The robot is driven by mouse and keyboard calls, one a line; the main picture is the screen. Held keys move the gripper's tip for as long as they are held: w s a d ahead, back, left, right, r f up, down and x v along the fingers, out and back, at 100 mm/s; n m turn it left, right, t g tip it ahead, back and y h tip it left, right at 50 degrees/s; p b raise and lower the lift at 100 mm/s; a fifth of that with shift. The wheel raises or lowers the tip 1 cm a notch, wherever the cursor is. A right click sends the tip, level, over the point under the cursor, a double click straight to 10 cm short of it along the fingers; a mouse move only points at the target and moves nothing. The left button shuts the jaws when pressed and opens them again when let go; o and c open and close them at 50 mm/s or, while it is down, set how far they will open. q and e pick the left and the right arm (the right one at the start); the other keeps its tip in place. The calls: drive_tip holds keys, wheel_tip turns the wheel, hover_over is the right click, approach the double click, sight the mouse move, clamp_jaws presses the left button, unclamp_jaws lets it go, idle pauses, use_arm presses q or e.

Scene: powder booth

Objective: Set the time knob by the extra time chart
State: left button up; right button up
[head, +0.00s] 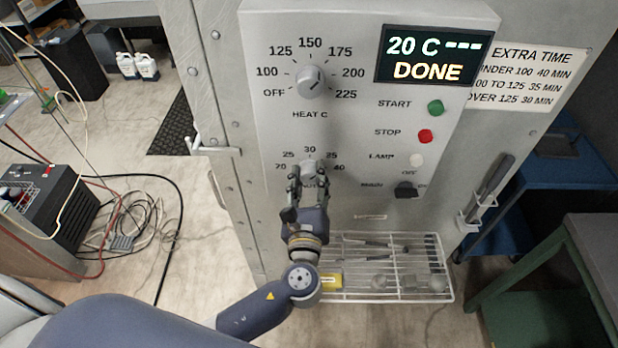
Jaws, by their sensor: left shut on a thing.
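The time knob (309,167) is low on the grey control panel, with a scale of 20, 25, 30, 35 and 40 around it. My left gripper (308,180) is shut on the time knob from below. Its fingers hide much of the knob and its label, and I cannot tell where its pointer stands. The extra time chart (530,75) is right of the panel. It reads under 100 40 min, 100 to 125 35 min, over 125 30 min; its left edge is partly covered. My right gripper is not in view.
The heat knob (311,81) points up and right, seemingly between 150 and 175. The display (427,56) reads 20 C, dashes and DONE. Green start (435,107) and red stop (425,136) buttons, a lamp (416,160) and a black switch (405,190) sit right. A wire rack (440,270) is below.

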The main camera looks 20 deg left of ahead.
use_arm(q)
drive_tip(key=o, duration=1.1)
drive_tip(key=shift+w, duration=0.1)
drive_tip(key=shift+c, duration=0.2)
drive_tip(key=v, duration=1.2)
drive_tip(key=shift+a, duration=0.15)
